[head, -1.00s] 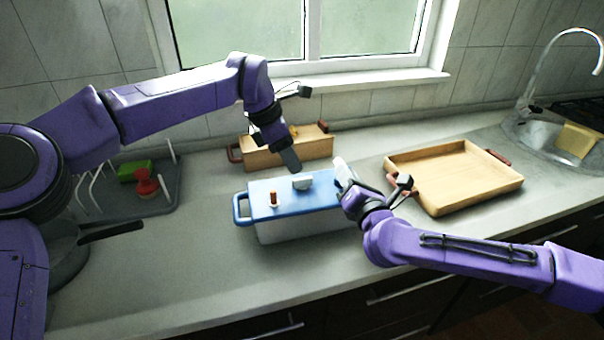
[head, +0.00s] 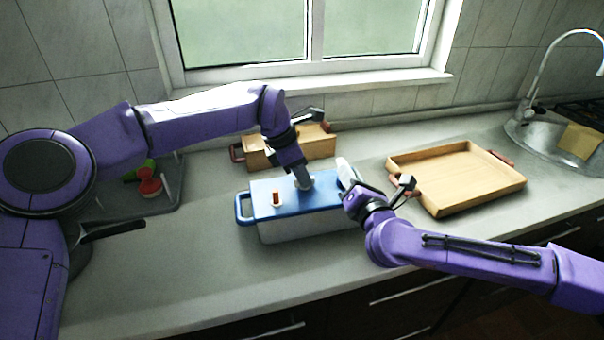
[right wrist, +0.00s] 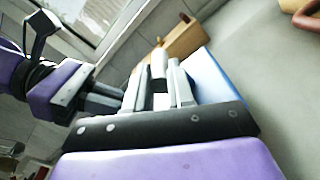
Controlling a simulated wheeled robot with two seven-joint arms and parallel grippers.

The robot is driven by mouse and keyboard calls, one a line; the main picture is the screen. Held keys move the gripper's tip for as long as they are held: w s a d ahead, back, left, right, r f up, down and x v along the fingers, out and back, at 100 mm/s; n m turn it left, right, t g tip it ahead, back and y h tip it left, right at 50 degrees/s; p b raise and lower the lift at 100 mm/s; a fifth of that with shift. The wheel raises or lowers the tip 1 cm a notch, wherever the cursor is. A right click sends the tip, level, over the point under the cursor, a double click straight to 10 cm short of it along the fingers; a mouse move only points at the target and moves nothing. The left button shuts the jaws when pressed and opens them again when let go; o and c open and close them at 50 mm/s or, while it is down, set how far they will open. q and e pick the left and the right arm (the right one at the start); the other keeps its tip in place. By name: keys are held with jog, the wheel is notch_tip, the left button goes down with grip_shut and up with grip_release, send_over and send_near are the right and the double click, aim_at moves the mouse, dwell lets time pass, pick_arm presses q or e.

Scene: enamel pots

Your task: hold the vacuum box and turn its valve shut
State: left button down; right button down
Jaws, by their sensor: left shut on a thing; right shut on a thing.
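The vacuum box (head: 295,227) stands on the counter, with a pale body, a blue lid (head: 318,199) and a blue handle at its left end. A small orange-brown peg (head: 277,198) stands upright on the lid. My left gripper (head: 304,182) is shut on the grey valve knob on the lid and mostly hides it. My right gripper (head: 346,178) is shut on the box's right-end handle, which its fingers largely cover. In the right wrist view the right fingers (right wrist: 170,85) are beside the blue lid (right wrist: 207,78), with the left gripper at the left.
A wooden box (head: 262,155) stands behind the vacuum box. A wooden tray (head: 455,178) lies to the right, before the sink (head: 560,140). A dark rack with a red item (head: 149,183) is at the left. The counter in front is clear.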

pick_arm(q)
jog(key=n, duration=0.2)
jog(key=n+t+y, duration=0.1)
jog(key=n, duration=0.1)
jog(key=shift+n+t, duration=0.3)
jog(key=shift+n, duration=0.1)
jog(key=n, duration=0.2)
jog(key=n+t+y, duration=0.1)
jog(key=n, duration=0.1)
jog(key=shift+s+d+n+y, duration=0.15)
jog(key=shift+n+y, duration=0.15)
jog(key=n+y, duration=0.1)
jog(key=n, duration=0.3)
jog(key=shift+d+n+t+y, duration=0.1)
jog(key=shift+n+t+y, duration=0.2)
jog(key=shift+y, duration=0.1)
jog(key=shift+d+n+y, duration=0.1)
jog(key=shift+n+y, duration=0.6)
jog(key=shift+n, duration=1.1)
jog(key=c, duration=1.2)
grip_release()
jog(key=shift+o, duration=0.2)
